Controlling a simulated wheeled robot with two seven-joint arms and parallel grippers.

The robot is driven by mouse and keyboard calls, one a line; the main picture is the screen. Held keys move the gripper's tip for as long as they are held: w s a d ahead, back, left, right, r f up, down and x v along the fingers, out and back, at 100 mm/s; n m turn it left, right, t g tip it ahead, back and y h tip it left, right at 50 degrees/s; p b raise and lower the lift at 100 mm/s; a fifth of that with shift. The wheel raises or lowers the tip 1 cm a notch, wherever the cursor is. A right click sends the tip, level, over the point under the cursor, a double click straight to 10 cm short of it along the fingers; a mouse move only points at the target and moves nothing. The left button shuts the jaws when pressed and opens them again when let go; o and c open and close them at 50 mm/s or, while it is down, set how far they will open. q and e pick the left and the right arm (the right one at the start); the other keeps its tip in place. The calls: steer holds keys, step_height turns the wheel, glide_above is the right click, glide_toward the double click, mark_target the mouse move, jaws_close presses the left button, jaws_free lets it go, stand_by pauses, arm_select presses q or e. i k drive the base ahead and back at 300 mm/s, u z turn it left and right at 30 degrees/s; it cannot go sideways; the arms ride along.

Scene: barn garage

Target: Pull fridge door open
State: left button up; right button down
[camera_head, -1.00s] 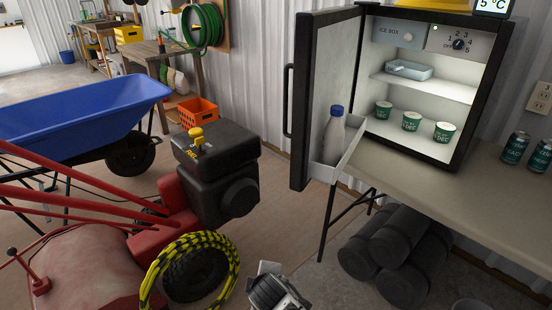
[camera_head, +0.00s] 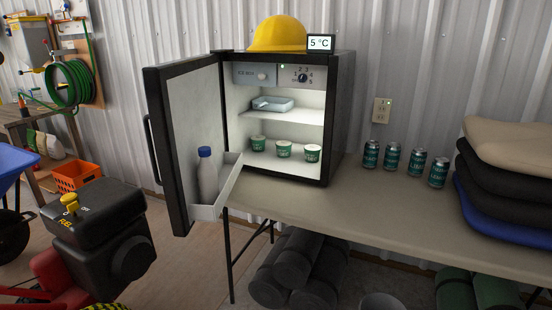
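The small black fridge (camera_head: 343,115) stands on the folding table. Its door (camera_head: 183,140) is swung wide open to the left, with the inside lit and in full view. A dark bar handle (camera_head: 151,148) shows on the door's outer side. Inside, a small tray (camera_head: 273,104) is on the upper shelf and three green-and-white cups (camera_head: 284,149) stand below. Neither of my grippers is in view.
The folding table (camera_head: 400,215) has several green cans (camera_head: 392,157) and a stack of folded cloths (camera_head: 510,170) at right. A yellow hard hat (camera_head: 278,34) and temperature display (camera_head: 320,43) top the fridge. A black-and-red machine (camera_head: 100,240) stands left of the door. Dark rolls (camera_head: 300,270) lie under the table.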

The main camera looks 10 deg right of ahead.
mark_target(184, 99)
steer(key=z, duration=0.25)
steer(key=i, duration=1.05)
steer(key=u, duration=1.6)
